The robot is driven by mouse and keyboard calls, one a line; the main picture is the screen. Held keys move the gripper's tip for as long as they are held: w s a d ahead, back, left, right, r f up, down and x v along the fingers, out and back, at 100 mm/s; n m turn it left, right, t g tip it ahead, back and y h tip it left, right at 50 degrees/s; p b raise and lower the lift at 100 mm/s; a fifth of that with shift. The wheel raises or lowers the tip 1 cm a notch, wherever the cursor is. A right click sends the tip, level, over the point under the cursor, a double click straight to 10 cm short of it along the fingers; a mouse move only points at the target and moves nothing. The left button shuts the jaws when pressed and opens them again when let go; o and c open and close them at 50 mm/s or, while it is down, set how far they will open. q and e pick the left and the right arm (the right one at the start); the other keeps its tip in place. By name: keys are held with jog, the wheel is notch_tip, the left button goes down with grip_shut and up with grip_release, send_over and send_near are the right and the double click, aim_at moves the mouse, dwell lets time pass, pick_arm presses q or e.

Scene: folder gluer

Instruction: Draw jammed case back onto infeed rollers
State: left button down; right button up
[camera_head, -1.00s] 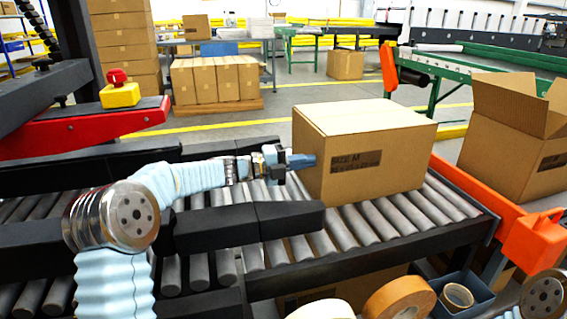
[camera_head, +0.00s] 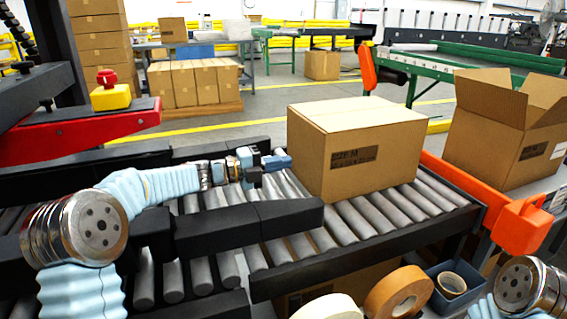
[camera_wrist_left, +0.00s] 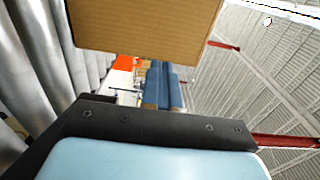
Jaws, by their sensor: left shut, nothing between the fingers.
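The jammed case (camera_head: 375,160), a closed brown carton marked "SIZE M", sits upright on the grey infeed rollers (camera_head: 387,212). My left gripper (camera_head: 276,163) is shut and empty, just left of the case's left side at about mid-height. The tips reach close to the case's edge; I cannot tell whether they touch it. In the left wrist view, the blue fingers (camera_wrist_left: 159,86) are together, and the carton (camera_wrist_left: 145,28) fills the top. My right gripper is out of view; only part of that arm shows at the lower right.
Black guide bars (camera_head: 250,228) flank the rollers at left. An orange rail (camera_head: 463,187) runs along the right, with an open carton (camera_head: 500,130) beyond it. Tape rolls (camera_head: 397,291) and a blue bin (camera_head: 470,277) are at the front. A red arm with yellow-based button (camera_head: 110,96) stands left.

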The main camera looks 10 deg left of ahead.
pick_arm(q)
jog(key=v, duration=0.8)
jog(key=shift+s, duration=0.2)
jog(key=shift+a+r, duration=0.1)
